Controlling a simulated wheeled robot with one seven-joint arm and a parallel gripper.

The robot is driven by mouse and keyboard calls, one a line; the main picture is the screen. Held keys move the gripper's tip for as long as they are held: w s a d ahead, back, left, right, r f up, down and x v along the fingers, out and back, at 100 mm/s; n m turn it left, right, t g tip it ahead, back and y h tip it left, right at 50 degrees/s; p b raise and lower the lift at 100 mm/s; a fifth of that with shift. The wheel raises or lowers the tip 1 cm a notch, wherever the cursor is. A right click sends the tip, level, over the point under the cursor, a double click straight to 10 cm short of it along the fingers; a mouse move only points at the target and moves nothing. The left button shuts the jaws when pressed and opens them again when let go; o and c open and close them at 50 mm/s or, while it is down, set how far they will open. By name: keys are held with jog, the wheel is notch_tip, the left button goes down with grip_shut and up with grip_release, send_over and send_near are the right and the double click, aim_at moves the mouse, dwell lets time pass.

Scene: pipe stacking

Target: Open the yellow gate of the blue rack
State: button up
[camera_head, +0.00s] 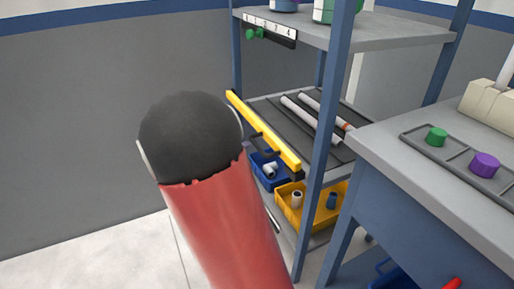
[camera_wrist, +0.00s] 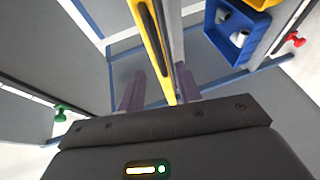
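The blue rack (camera_head: 338,110) stands right of centre in the head view. Its yellow gate (camera_head: 268,132) is a long bar along the open side of the middle shelf, above the blue bin. In the wrist view my gripper (camera_wrist: 160,90) is open, with one finger on each side of the picture's middle. The yellow gate (camera_wrist: 152,40) runs down from the top edge into the gap between the fingers, closer to the right finger. I cannot tell whether a finger touches it.
White pipes (camera_head: 312,118) lie on the dark middle shelf. A blue bin (camera_head: 268,178) and a yellow bin (camera_head: 292,217) with fittings are below. A grey-topped table (camera_head: 400,170) stands close on the right. The floor at left (camera_head: 90,255) is clear.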

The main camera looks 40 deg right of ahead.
jog(key=x, duration=0.7)
jog(key=shift+s, duration=0.1)
jog(key=shift+c, duration=0.2)
grip_shut()
